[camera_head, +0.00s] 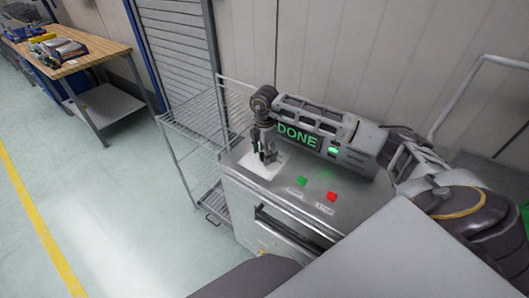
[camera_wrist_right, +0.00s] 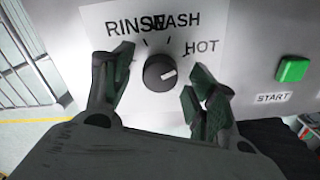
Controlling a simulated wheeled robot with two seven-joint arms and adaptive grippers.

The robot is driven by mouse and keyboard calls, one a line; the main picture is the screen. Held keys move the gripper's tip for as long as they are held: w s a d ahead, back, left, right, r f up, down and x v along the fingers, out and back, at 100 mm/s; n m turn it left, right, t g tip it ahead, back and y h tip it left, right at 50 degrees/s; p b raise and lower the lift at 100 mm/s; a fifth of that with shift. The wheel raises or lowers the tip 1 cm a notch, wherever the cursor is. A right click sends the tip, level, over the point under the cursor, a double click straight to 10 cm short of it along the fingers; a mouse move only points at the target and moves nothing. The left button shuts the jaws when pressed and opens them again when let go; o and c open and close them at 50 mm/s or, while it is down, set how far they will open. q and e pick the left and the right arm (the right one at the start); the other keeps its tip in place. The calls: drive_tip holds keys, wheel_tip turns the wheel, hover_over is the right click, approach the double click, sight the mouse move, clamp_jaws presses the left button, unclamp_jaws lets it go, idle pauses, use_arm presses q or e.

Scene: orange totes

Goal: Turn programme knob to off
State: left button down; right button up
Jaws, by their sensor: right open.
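The programme knob (camera_wrist_right: 154,77) is a round black dial on a white label plate (camera_wrist_right: 98,22), which also shows in the head view (camera_head: 257,171). Its white mark points right and slightly up, towards the word HOT. RINSE and WASH are printed above it, with overlapping letters between them. My right gripper (camera_wrist_right: 157,71) is open, with one finger to the left of the knob and one to its lower right. I cannot tell whether either finger touches it. In the head view my right gripper (camera_head: 266,155) hides the knob. My left gripper is not in view.
A green START button (camera_head: 301,181) and a red STOP button (camera_head: 331,196) sit right of the plate. A lit display (camera_head: 297,135) reads DONE behind my right arm. A wire rack (camera_head: 190,125) stands left of the machine. A workbench (camera_head: 95,57) is farther left.

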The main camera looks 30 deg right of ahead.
drive_tip(key=c, duration=1.1)
drive_tip(key=shift+o, duration=0.2)
